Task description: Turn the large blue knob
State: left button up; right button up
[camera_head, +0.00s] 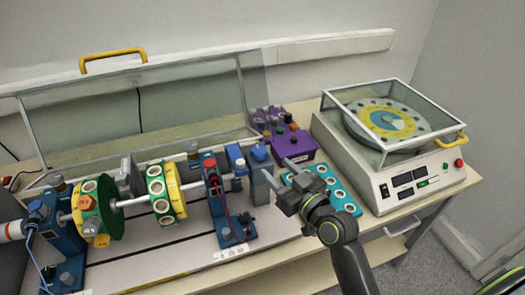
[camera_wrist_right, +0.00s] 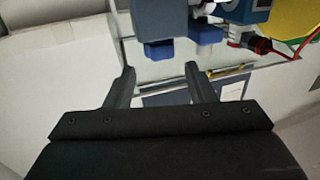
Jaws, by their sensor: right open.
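The blue knob (camera_head: 259,153) sits on top of a grey-blue block (camera_head: 262,185) at the right end of the shaft rig. In the right wrist view the blue knob (camera_wrist_right: 158,50) appears just beyond the gap between the fingertips, apart from them. My right gripper (camera_head: 279,172) is open and empty, just right of the block in the head view. Its two dark fingers also show in the right wrist view (camera_wrist_right: 160,70). A second blue block (camera_head: 236,158) stands left of the knob. My left gripper is not in view.
A purple box (camera_head: 294,144) and a teal tray with round holes (camera_head: 345,199) lie right of the knob. A turntable machine with a clear cover (camera_head: 390,105) stands further right. The rig's raised clear lid (camera_head: 190,100) is behind, with a yellow handle (camera_head: 113,58).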

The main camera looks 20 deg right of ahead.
aim_at(264, 157)
jog(key=p+x, duration=0.1)
jog(key=x, duration=0.6)
jog(key=shift+w, duration=0.1)
jog(key=c, duration=0.7)
